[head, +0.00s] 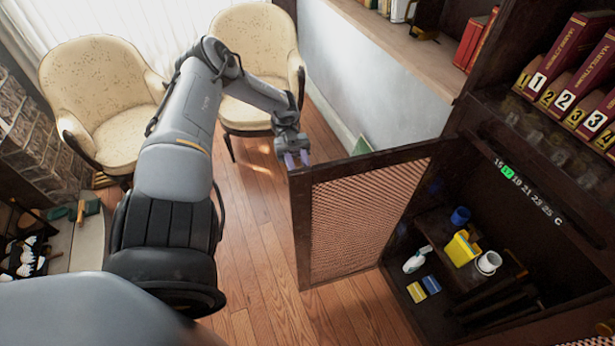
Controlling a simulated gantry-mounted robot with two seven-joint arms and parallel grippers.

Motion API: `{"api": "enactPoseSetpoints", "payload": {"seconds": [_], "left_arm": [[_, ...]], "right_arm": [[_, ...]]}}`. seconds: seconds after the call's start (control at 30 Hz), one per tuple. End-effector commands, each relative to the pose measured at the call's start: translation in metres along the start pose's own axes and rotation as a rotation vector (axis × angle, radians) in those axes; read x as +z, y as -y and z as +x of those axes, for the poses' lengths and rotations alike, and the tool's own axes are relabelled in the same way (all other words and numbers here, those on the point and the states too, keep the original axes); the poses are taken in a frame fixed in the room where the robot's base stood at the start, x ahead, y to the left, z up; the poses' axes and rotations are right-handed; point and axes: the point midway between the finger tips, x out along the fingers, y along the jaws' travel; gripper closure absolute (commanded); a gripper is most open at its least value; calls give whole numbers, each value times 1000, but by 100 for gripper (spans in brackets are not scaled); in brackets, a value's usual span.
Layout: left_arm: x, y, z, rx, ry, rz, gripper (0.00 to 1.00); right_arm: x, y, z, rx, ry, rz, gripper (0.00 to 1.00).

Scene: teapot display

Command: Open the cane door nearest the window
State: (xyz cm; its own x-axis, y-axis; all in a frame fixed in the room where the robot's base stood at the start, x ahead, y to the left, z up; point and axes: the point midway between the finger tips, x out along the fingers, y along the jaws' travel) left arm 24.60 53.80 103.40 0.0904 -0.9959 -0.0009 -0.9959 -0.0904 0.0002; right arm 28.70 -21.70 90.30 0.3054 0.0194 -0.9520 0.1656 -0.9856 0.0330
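The cane door (362,215) has a dark wooden frame and a woven panel. It stands swung out from the dark cabinet (470,195), leaving the compartment behind it exposed. My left gripper (297,160) is at the top outer corner of the door, pointing down. Its two pale fingertips show a small gap between them, and it looks open. I cannot tell whether it touches the door's edge. My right gripper is not in view.
Inside the cabinet are a yellow container (461,249), a white cup (489,262), a white bottle (414,261) and a blue cup (460,215). Two cream chairs (98,95) stand by the curtained window (130,22). Wooden floor (262,262) is clear left of the door.

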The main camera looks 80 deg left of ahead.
Motion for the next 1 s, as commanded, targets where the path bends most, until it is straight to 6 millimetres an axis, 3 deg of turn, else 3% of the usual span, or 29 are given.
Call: {"api": "enactPoseSetpoints", "payload": {"seconds": [0.43, 0.47, 0.6, 1.0], "left_arm": [[0, -1, -3, 5, 0, 1, 100], [0, -1, -3, 5, 0, 1, 64], [0, -1, -3, 5, 0, 1, 44], [-6, -1, -3, 5, 1, 1, 44]], "right_arm": [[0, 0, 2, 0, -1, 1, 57], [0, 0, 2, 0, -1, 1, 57], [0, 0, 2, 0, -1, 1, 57], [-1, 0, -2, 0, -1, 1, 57]]}}
